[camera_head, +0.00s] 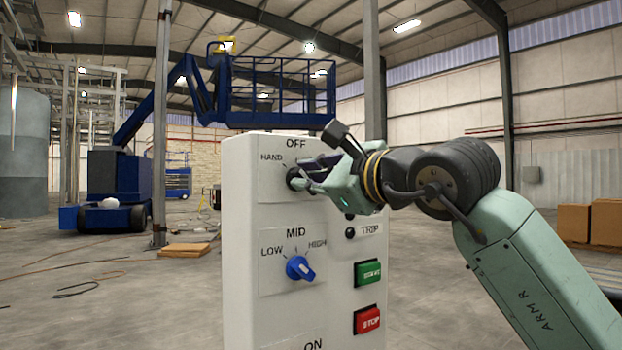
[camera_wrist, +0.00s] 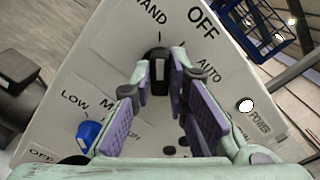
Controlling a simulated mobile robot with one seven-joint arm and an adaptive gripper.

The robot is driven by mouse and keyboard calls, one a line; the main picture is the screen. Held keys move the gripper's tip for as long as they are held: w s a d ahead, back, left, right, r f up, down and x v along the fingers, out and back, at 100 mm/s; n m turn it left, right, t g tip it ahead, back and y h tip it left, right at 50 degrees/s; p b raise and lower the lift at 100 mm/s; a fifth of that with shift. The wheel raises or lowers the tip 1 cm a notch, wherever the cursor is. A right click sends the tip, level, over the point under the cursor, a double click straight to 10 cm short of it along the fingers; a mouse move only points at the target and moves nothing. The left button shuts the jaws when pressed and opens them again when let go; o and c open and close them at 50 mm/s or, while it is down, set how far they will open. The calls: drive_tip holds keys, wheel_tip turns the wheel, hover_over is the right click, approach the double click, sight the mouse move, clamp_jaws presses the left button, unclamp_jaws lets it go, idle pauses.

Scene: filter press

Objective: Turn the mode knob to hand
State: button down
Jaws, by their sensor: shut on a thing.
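The mode knob (camera_head: 292,178) is black and sits on the upper plate of the white control panel (camera_head: 238,215), under the labels HAND and OFF. In the wrist view the knob (camera_wrist: 159,62) shows between my fingertips, with a pale mark on its face and the labels HAND, OFF and AUTO around it. My gripper (camera_head: 308,172) reaches in from the right and is shut on the knob. Its purple-padded fingers (camera_wrist: 163,82) flank the knob in the wrist view. In the head view my fingers hide part of the knob and the plate.
Below is a blue selector knob (camera_head: 299,268) marked LOW, MID and HIGH. To its right are a TRIP lamp (camera_head: 350,233), a green button (camera_head: 368,272) and a red STOP button (camera_head: 367,319). A blue lift (camera_head: 118,178) stands behind, with open floor at left.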

idle(0.4)
drive_tip(key=c, duration=1.6)
unclamp_jaws()
drive_tip(key=shift+o, duration=0.2)
drive_tip(key=v, duration=1.2)
